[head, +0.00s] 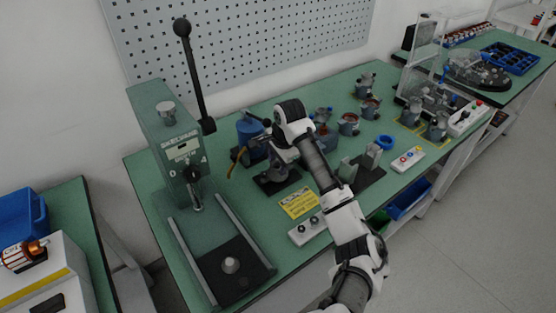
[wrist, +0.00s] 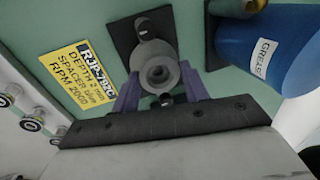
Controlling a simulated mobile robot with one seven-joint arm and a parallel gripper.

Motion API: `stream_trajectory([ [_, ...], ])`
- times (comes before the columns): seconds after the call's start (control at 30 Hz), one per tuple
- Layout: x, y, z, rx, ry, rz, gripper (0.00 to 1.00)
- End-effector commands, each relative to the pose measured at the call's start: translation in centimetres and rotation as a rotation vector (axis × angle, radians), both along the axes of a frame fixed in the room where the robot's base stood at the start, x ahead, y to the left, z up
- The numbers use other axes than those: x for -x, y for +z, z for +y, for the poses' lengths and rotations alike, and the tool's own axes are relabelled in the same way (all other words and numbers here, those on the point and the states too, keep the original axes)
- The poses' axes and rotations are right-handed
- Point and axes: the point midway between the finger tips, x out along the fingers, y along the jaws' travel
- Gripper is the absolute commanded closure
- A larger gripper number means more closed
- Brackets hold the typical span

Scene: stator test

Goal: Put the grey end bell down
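The grey end bell (wrist: 158,74) shows in the wrist view as a round stepped part with a hole in its middle. My gripper (wrist: 160,86) has its two purple fingers against the left and right sides of it and appears shut on it. A black plate (wrist: 122,42) with a short post lies on the green bench just beyond and partly behind the end bell. I cannot tell whether the end bell touches the plate. In the head view my gripper (head: 279,160) is above the black plate (head: 283,184), and my arm hides most of the end bell.
A blue grease container (wrist: 262,50) stands close on the right. A yellow sign (head: 299,203) and a button panel (head: 309,229) lie towards the front edge. The green press (head: 180,150) stands at left. Several motor parts (head: 348,123) and a blue ring (head: 385,142) are at right.

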Motion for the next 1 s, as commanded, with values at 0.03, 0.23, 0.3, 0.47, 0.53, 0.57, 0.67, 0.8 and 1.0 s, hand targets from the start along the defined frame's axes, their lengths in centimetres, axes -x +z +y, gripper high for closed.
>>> stream_trajectory([
  [0.03,0.0,0.0,0.0,0.0,0.0,0.0,0.5],
  [0.23,0.0,0.0,0.0,0.001,0.0,-0.001,0.33],
  [0.3,0.0,0.0,0.0,0.001,0.0,-0.001,0.33],
  [0.47,0.0,0.2,-0.1,0.002,0.0,-0.001,0.33],
  [0.53,-0.1,0.5,-0.1,0.003,0.0,-0.003,0.33],
  [0.57,-0.1,0.8,-0.1,0.004,0.0,-0.004,0.33],
  [0.67,0.0,1.9,-0.2,0.001,-0.001,-0.005,0.33],
  [0.8,0.6,4.9,-0.5,0.0,0.001,-0.005,0.33],
  [1.0,1.5,9.4,-1.2,0.002,0.0,-0.005,0.33],
])
